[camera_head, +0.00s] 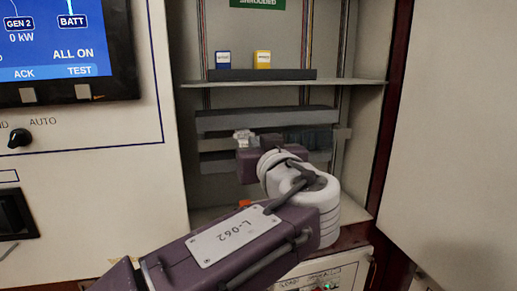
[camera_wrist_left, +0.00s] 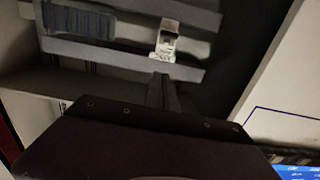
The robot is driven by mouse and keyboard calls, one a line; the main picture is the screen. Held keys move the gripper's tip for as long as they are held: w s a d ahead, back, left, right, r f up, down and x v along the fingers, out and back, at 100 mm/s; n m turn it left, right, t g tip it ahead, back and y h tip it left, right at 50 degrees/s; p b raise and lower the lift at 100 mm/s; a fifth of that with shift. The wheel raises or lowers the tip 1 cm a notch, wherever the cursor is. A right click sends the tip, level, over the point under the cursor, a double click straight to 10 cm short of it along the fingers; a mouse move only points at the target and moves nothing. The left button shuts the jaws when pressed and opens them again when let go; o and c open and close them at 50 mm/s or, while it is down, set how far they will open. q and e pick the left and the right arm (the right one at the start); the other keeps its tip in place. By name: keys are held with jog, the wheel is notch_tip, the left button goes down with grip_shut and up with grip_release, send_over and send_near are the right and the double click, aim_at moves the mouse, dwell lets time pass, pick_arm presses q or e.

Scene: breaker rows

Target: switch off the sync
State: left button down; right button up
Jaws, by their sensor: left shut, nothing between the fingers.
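A single pale breaker (camera_head: 242,137) sits at the left end of a rail in the open cabinet. It also shows in the left wrist view (camera_wrist_left: 167,42), with a dark opening and small marks on its face. I cannot read a "sync" label on it, nor make out its lever position. My left gripper (camera_wrist_left: 163,92) is shut and empty, its fingertips just short of the pale breaker in the picture. I cannot tell whether they touch it. In the head view my left wrist covers the fingers and part of the rail.
A group of dark breakers (camera_head: 312,138) sits further right on the same rail. Grey duct strips (camera_head: 260,117) run above and below. A cabinet door (camera_head: 450,130) stands open at right.

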pick_arm(q)
jog(key=s+d+f+b, duration=0.2)
jog(key=s+f, duration=0.1)
jog(key=s, duration=0.4)
jog(key=w+a+f+m+g, duration=0.1)
jog(key=a+f+m+g, duration=0.2)
jog(key=f, duration=0.6)
jog(key=w+a+f+m+g, duration=0.1)
jog(key=a+f+g, duration=0.3)
jog(key=f, duration=0.6)
jog(key=w+a+f+m+g, duration=0.15)
jog(key=a+f, duration=0.25)
jog(key=f, duration=0.5)
jog(key=s+a+f+n+g+h, duration=0.2)
jog(key=s+a+f+g, duration=0.25)
jog(key=s+f, duration=0.45)
jog(key=s+a+f+n+g+h, duration=0.1)
jog(key=s+a+f+g+h, duration=0.35)
jog(key=f, duration=0.65)
notch_tip(320, 180, up, 20)
jog(key=s+t+y+p, duration=0.1)
jog(key=p, duration=1.9)
jog(key=shift+y+p, duration=0.3)
jog(key=shift+y, duration=0.05)
pick_arm(e)
notch_tip(320, 180, up, 18)
jog(key=shift+w+a+f, duration=0.15)
jog(key=shift+w+a, duration=0.15)
jog(key=shift+w, duration=0.1)
